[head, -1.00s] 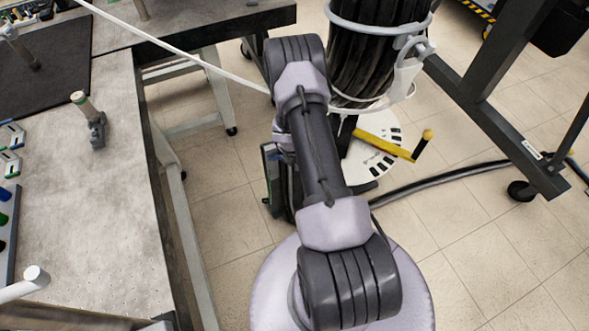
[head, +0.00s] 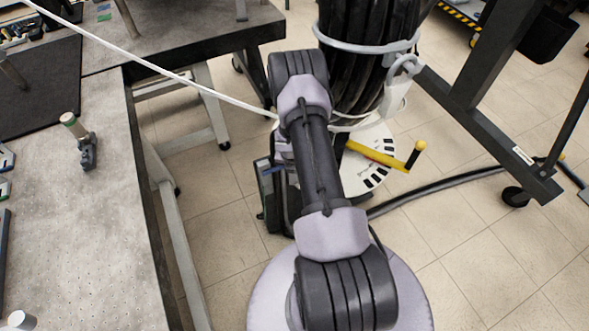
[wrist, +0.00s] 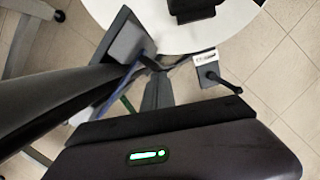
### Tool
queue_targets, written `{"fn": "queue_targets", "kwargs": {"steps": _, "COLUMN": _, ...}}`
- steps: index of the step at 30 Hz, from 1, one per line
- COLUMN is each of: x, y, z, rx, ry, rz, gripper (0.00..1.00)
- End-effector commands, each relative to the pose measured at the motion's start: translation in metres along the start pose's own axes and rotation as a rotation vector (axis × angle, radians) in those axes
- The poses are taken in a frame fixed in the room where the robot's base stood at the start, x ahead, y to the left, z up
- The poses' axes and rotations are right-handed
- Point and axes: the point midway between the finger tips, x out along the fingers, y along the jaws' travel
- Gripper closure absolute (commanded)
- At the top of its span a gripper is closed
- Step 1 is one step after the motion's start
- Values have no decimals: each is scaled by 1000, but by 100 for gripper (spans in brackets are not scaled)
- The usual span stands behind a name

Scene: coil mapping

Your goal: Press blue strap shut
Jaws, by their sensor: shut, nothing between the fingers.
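A thin blue strip (wrist: 117,92) shows in the wrist view beside a grey box-like part, above my gripper; it may be the blue strap, but I cannot tell whether it is open or closed. My gripper (wrist: 160,121) is at the bottom of the wrist view, a dark body with a green light. It is shut and empty, apart from the blue strip. In the head view my own arm hides the gripper, and I cannot make out a blue strap. A large black cable coil (head: 352,75) hangs behind my arm, with pale grey rings around it.
A yellow handle (head: 378,154) sticks out over a white round disc (head: 375,172) below the coil. A grey workbench (head: 75,235) stands at left. A dark frame on casters (head: 480,125) stands at right. A black hose (head: 435,186) lies on the tiled floor. A white rod (head: 150,66) crosses the upper left.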

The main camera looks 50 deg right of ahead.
Motion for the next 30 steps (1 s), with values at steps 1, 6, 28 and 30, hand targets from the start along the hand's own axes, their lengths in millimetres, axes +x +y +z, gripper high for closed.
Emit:
{"fn": "queue_targets", "kwargs": {"steps": 1, "x": 0, "y": 0, "z": 2, "rx": 1, "ry": -3, "rz": 1, "gripper": 100}}
{"fn": "queue_targets", "kwargs": {"steps": 6, "x": 0, "y": 0, "z": 2, "rx": 1, "ry": -3, "rz": 1, "gripper": 100}}
{"fn": "queue_targets", "kwargs": {"steps": 28, "x": -1, "y": 22, "z": 4, "rx": -1, "ry": -8, "rz": 5, "gripper": 100}}
{"fn": "queue_targets", "kwargs": {"steps": 30, "x": 0, "y": 29, "z": -1, "rx": 0, "ry": -7, "rz": 4, "gripper": 100}}
